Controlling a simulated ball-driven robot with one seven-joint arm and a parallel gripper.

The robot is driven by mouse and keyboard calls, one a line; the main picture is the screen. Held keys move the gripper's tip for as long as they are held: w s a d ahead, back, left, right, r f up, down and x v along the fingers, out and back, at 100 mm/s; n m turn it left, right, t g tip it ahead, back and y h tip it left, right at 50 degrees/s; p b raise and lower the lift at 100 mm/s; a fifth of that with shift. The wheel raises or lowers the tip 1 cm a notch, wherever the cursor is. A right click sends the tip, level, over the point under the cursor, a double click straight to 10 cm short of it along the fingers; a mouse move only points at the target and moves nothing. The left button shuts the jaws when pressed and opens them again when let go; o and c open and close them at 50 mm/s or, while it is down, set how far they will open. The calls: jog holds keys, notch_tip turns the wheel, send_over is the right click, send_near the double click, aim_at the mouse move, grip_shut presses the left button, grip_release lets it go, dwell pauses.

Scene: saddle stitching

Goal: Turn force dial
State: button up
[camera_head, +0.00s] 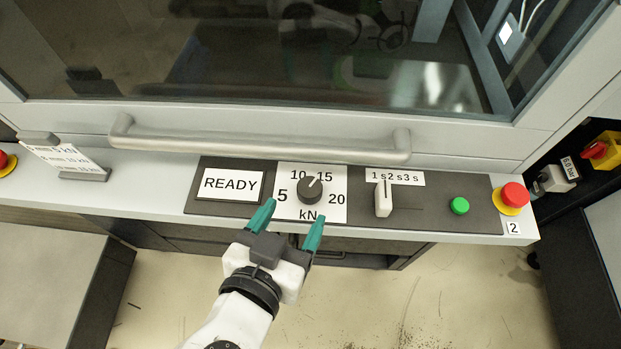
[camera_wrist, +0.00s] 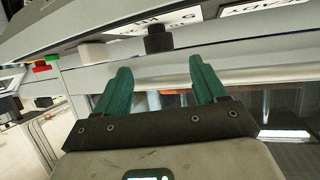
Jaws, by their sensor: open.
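The force dial is a dark round knob (camera_head: 310,190) on a white plate (camera_head: 284,211) marked 5, 10, 15, 20 and kN. Its light pointer line is directed up and slightly right, between 10 and 15. In the wrist view the dark knob (camera_wrist: 158,40) stands out from the panel, beyond and between the fingertips. My gripper (camera_head: 289,219) has two green fingers, which are open and empty. It is just in front of the panel's near edge, below the dial in the head view. The fingers (camera_wrist: 159,77) appear apart from the dial.
A READY display (camera_head: 230,184) is left of the dial. A white slider (camera_head: 383,199), a green button (camera_head: 459,205) and a red emergency stop (camera_head: 514,195) are to the right. A grey handle bar (camera_head: 260,144) runs behind the panel. A card stand (camera_head: 68,158) is at far left.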

aim_at(307, 193)
jog(key=p+x, duration=0.1)
jog(key=x, duration=0.7)
jog(key=shift+c, duration=0.4)
jog(key=c, duration=0.9)
